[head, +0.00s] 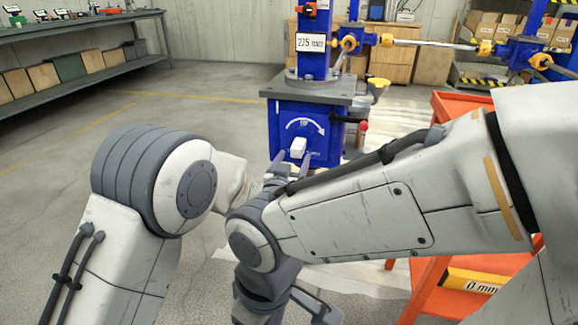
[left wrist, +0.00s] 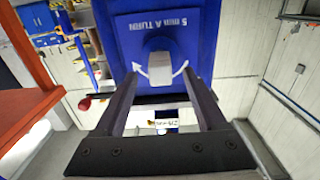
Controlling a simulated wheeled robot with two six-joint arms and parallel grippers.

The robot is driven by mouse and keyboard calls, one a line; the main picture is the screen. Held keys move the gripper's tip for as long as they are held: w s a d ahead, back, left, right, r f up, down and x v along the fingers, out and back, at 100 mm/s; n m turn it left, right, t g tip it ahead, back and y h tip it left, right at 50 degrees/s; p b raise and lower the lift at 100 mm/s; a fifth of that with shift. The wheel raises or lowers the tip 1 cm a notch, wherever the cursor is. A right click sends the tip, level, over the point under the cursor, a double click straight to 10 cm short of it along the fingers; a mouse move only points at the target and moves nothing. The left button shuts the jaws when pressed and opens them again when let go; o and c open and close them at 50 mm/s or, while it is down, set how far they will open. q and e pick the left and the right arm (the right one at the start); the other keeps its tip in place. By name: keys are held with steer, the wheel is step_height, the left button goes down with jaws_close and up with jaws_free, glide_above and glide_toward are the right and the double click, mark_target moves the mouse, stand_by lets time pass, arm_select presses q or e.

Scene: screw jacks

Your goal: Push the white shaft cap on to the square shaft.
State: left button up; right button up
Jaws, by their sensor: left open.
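The white shaft cap (head: 298,147) is at the front of the blue jack housing (head: 277,125), below a white curved arrow. In the left wrist view the cap (left wrist: 161,66) sits between my two dark fingers, with a gap on each side. My left gripper (head: 292,160) is open, with its fingertips near the housing face, one on each side of the cap. It also shows in the left wrist view (left wrist: 158,82). The square shaft is hidden, and I cannot tell how far the cap is on it. My right arm crosses in front; its fingers are out of view.
A grey plate (head: 310,88) tops the housing. A red-knobbed lever (head: 363,126) sticks out at its right. An orange cart (head: 445,103) stands at the right. A shelf with boxes (head: 75,66) stands at the back left. The floor at left is clear.

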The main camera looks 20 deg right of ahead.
arm_select(q)
steer(key=p+v, duration=0.1)
steer(key=v, duration=0.5)
steer(key=shift+a, duration=0.1)
